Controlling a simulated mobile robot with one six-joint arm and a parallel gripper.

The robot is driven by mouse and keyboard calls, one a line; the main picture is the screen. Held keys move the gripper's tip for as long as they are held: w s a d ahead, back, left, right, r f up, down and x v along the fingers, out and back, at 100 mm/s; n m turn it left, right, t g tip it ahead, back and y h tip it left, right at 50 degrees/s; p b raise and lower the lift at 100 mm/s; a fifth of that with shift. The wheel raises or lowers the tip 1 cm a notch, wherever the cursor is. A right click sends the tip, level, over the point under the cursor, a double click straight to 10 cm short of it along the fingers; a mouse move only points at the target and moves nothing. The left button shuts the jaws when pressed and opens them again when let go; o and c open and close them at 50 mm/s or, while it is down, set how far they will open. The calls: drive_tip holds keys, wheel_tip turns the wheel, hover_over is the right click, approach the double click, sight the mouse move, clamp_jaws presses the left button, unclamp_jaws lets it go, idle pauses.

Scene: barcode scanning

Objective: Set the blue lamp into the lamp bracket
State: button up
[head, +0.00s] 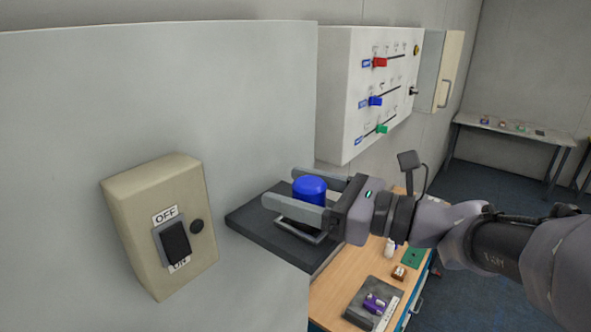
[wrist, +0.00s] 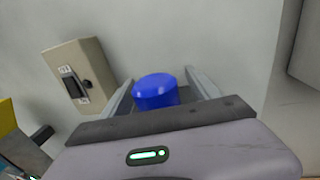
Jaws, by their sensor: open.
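The blue lamp (head: 309,190) is a short domed cylinder over a dark shelf (head: 258,217) fixed to the grey panel. A grey metal piece (head: 298,230) shows beneath the lamp and my gripper; it may be the lamp bracket, but most of it is hidden. My gripper (head: 290,189) is open, with one finger on each side of the lamp. In the wrist view the lamp (wrist: 156,91) sits between the two spread fingers, with gaps visible on both sides. The lamp's lower part is hidden by the near finger.
A beige switch box (head: 160,225) marked OFF is on the panel left of the shelf. A white slider box (head: 365,90) is on the wall behind. A wooden workbench (head: 335,300) with several small items stands below right. A far table (head: 510,128) stands at the back right.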

drive_tip(key=b+v, duration=0.3)
drive_tip(key=v, duration=0.9)
